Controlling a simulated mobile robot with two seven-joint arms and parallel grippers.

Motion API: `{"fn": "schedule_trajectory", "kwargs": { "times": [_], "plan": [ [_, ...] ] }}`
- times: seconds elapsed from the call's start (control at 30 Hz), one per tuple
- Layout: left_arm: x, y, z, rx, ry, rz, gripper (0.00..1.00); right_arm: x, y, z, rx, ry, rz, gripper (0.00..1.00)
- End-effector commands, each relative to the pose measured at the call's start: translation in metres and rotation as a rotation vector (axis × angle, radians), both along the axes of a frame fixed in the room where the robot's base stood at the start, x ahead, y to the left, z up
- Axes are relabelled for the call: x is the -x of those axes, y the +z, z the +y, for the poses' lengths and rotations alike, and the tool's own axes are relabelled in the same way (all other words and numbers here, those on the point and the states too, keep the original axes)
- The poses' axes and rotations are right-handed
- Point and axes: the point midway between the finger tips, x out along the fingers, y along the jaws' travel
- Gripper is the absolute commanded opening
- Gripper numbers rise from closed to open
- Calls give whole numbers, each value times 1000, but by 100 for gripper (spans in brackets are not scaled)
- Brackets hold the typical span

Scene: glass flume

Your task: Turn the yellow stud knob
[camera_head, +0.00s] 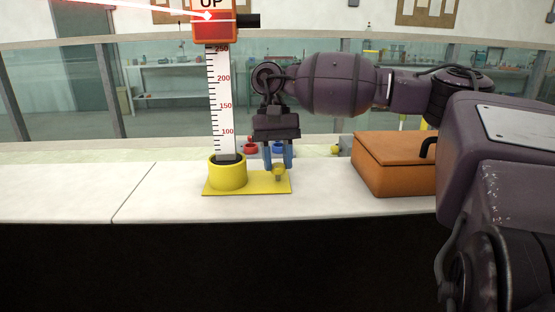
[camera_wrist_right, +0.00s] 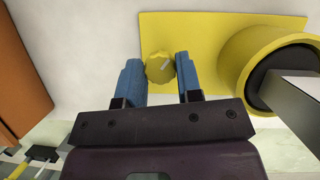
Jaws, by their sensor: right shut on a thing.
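The yellow stud knob (camera_head: 278,173) stands on the right part of a flat yellow base plate (camera_head: 250,186) on the white counter. My right gripper (camera_head: 278,163) comes down over it from above, with its blue fingers on either side. In the right wrist view the round, ridged knob (camera_wrist_right: 159,68) sits between the fingertips of my right gripper (camera_wrist_right: 158,60), which is shut on it. A pale mark shows on the knob's top. My left gripper is not in view.
A yellow round holder (camera_head: 227,176) with a tall white scale (camera_head: 222,110) stands left of the knob. An orange-brown case (camera_head: 390,170) lies to the right. Small red and blue items (camera_head: 250,149) sit behind. The counter's left part is clear.

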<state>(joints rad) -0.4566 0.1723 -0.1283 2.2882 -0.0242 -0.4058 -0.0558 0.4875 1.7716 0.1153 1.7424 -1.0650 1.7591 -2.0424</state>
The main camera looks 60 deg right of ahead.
Motion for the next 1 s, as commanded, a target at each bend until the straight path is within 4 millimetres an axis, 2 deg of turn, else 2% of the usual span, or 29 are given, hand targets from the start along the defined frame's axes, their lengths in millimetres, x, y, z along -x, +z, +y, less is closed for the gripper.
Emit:
{"fn": "schedule_trajectory", "kwargs": {
  "times": [0.27, 0.47, 1.0],
  "plan": [
    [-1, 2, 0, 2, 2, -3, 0, 1, 1, 0, -1, -26, -1, 9],
    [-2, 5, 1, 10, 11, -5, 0, 1, 3, 0, -3, -120, -5, 9],
    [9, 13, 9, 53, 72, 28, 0, 4, 6, -1, -5, -604, -7, 9]
  ]
}}
